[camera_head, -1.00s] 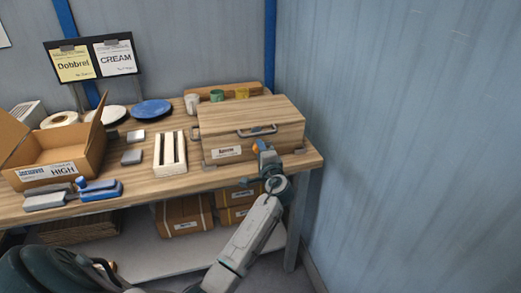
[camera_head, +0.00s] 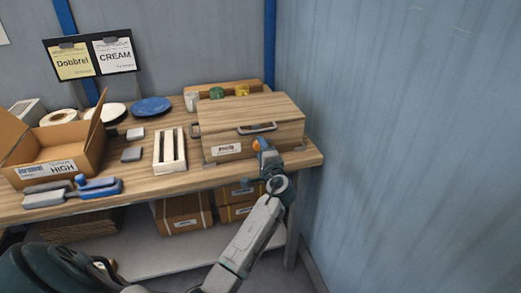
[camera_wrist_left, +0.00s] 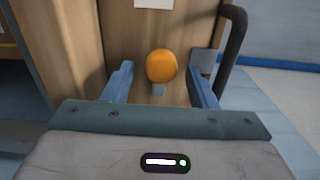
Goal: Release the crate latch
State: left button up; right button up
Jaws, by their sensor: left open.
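The wooden crate (camera_head: 228,124) stands at the right end of the bench, lid closed, with a grey handle (camera_head: 257,128) and a white label on its front. An orange knob (camera_head: 257,144) on the crate's front shows just beyond my left gripper (camera_head: 261,148). In the left wrist view the orange knob (camera_wrist_left: 161,66) sits between the two blue fingers of my left gripper (camera_wrist_left: 160,80), which are open and apart from it on both sides. A small grey piece shows below the knob. My right gripper is not in view.
A white slotted rack (camera_head: 170,150) stands left of the crate. Further left are an open cardboard box (camera_head: 68,140), a blue plate (camera_head: 151,106) and a blue tape dispenser (camera_head: 98,188). Cups stand behind the crate. A wall closes the right side; boxes sit on the lower shelf.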

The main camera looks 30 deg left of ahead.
pick_arm(q)
jog(key=b+v, duration=0.2)
jog(key=v, duration=0.7)
jog(key=shift+s+d, duration=0.2)
jog(key=shift+d, duration=0.1)
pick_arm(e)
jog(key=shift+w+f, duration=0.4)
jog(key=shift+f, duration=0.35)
